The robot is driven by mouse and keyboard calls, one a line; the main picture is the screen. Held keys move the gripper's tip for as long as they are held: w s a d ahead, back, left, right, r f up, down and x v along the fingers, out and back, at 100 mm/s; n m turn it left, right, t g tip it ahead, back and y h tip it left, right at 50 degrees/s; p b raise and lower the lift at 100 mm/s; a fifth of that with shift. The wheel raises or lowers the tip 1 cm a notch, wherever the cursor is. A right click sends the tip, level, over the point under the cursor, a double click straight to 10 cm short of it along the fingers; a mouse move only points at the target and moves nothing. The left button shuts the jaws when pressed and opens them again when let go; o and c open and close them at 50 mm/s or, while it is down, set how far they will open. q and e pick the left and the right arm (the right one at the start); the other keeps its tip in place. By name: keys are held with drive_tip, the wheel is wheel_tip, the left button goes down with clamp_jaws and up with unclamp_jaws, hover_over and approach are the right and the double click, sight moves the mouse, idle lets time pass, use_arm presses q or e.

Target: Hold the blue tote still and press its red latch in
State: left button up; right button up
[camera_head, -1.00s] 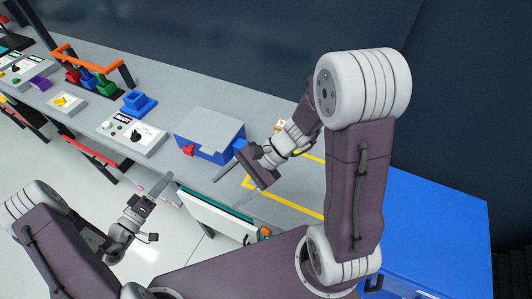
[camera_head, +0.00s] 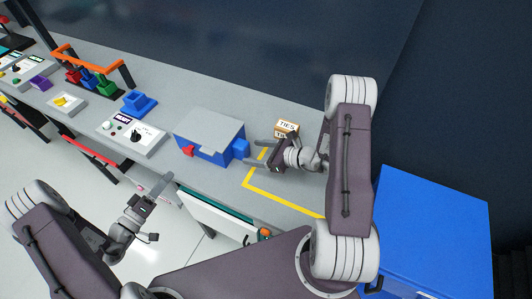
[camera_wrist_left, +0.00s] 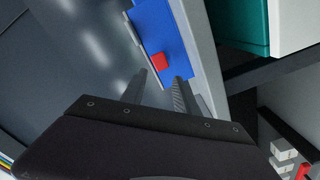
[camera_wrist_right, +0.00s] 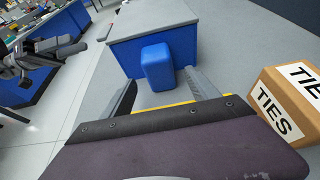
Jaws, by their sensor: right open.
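The blue tote (camera_head: 212,150) with a grey lid stands on the bench. Its red latch (camera_head: 187,151) sticks out at its front-left side, and a blue handle block (camera_head: 242,149) sticks out on its right. My right gripper (camera_head: 254,153) is open at the tote's right; the right wrist view shows the handle block (camera_wrist_right: 158,68) between and just beyond the fingertips, with no finger clearly touching it. My left gripper (camera_head: 167,182) is open and empty in front of the bench edge. In the left wrist view the red latch (camera_wrist_left: 158,61) lies ahead of the fingertips, apart from them.
A cardboard box marked TIES (camera_head: 286,130) stands on the bench close behind my right gripper. Yellow tape (camera_head: 280,201) marks the bench right of the tote. A white control panel (camera_head: 133,138) stands left of the tote. A large blue box (camera_head: 435,225) stands at the right.

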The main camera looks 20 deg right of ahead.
sight(248, 151)
drive_tip(key=x, duration=0.4)
drive_tip(key=shift+w+a, duration=0.1)
drive_tip(key=shift+a, duration=0.05)
clamp_jaws()
use_arm(q)
clamp_jaws()
drive_tip(key=s+a+n, duration=0.1)
drive_tip(key=n, duration=0.7)
drive_tip(key=s+a+n, duration=0.1)
drive_tip(key=n, duration=0.8)
drive_tip(key=s+a+n, duration=0.1)
drive_tip(key=a+n, duration=0.1)
drive_tip(key=n, duration=0.6)
drive_tip(key=shift+s+n, duration=0.25)
drive_tip(key=shift+n, duration=0.05)
drive_tip(key=shift+d, duration=0.1)
